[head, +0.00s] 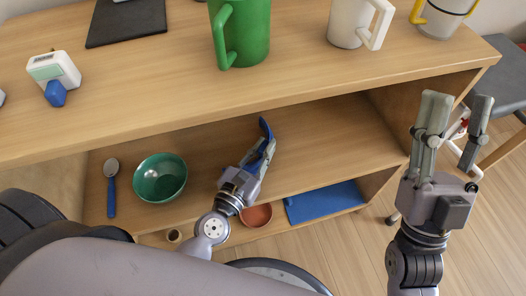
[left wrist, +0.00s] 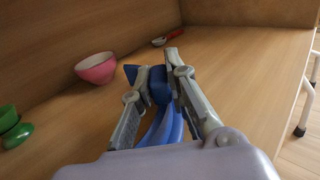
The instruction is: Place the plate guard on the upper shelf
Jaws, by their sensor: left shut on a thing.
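The plate guard appears to be the blue curved piece (head: 266,130) in my left gripper (head: 258,158). In the left wrist view the blue piece (left wrist: 162,88) sits between the two fingers of the same gripper (left wrist: 158,80), which is shut on it. This gripper is at the cabinet's upper open shelf (head: 320,140), above its board; whether the piece touches the board I cannot tell. My right gripper (head: 452,130) is raised at the right, beyond the cabinet's end, with its fingers apart and nothing between them.
A green bowl (head: 160,178) and a blue-handled utensil (head: 111,188) are left on this shelf. A pink bowl (left wrist: 96,67) and a red-handled utensil (left wrist: 168,38) show in the wrist view. Below are a reddish bowl (head: 257,216) and blue tray (head: 325,202). Mugs stand on top.

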